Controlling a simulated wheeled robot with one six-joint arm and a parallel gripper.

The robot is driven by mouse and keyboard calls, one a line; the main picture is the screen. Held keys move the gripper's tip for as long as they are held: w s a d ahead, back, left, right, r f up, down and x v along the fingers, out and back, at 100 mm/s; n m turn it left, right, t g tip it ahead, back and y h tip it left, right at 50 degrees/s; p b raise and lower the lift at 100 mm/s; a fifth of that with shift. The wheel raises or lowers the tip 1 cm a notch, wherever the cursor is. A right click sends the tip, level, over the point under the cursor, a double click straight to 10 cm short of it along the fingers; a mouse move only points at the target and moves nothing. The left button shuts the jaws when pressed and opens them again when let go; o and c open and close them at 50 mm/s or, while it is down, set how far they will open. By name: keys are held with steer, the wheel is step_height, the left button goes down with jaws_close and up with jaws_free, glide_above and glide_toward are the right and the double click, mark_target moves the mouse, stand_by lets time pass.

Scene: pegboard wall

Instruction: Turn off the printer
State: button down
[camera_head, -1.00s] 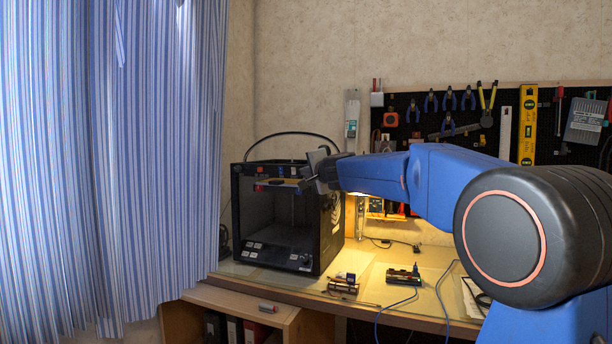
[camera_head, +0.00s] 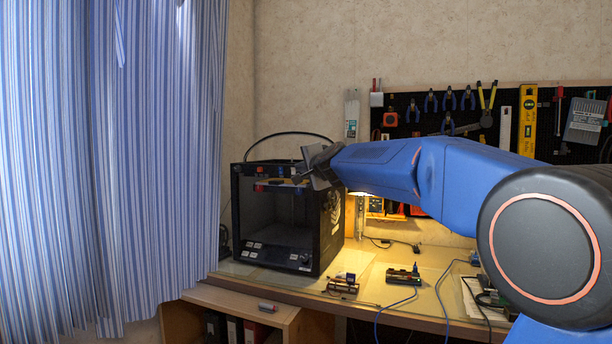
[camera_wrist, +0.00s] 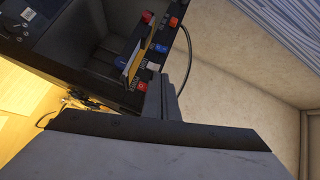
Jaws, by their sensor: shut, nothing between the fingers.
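The printer (camera_head: 333,235) is a black box-shaped frame with an open front, standing on the desk left of centre in the head view. Its lower front edge carries small white-labelled buttons (camera_head: 262,254) and a round knob (camera_head: 304,259). Red and blue parts sit along its top rail. My gripper (camera_head: 298,179) is at the printer's upper right front, well above the buttons. In the wrist view the shut, empty fingers (camera_wrist: 163,92) point at the printer (camera_wrist: 95,60), near its rail with red and blue parts. I cannot tell whether they touch it.
Small devices (camera_head: 343,284) with cables lie on the desk (camera_head: 385,318) right of the printer. A black cable loops above the printer. A striped curtain (camera_head: 110,170) hangs to the left. A pegboard (camera_head: 465,140) with tools is behind my arm.

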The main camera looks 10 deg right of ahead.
steer(key=shift+s+a+r, duration=0.3)
steer(key=shift+s+a, duration=0.05)
steer(key=shift+s, duration=0.1)
steer(key=s+d+f+n+g, duration=0.2)
steer(key=s+f+n+g, duration=0.2)
steer(key=s+f, duration=1)
steer(key=s+d+f+n+g+h, duration=0.1)
steer(key=s+f+n+g, duration=0.3)
steer(key=s+f, duration=1)
steer(key=s+d+f+n+g+h, duration=0.1)
steer(key=s+d+f+n+g, duration=0.3)
steer(key=s+f, duration=1)
steer(key=s+n, duration=0.1)
steer(key=s, duration=1.1)
steer(key=shift+s+n, duration=0.3)
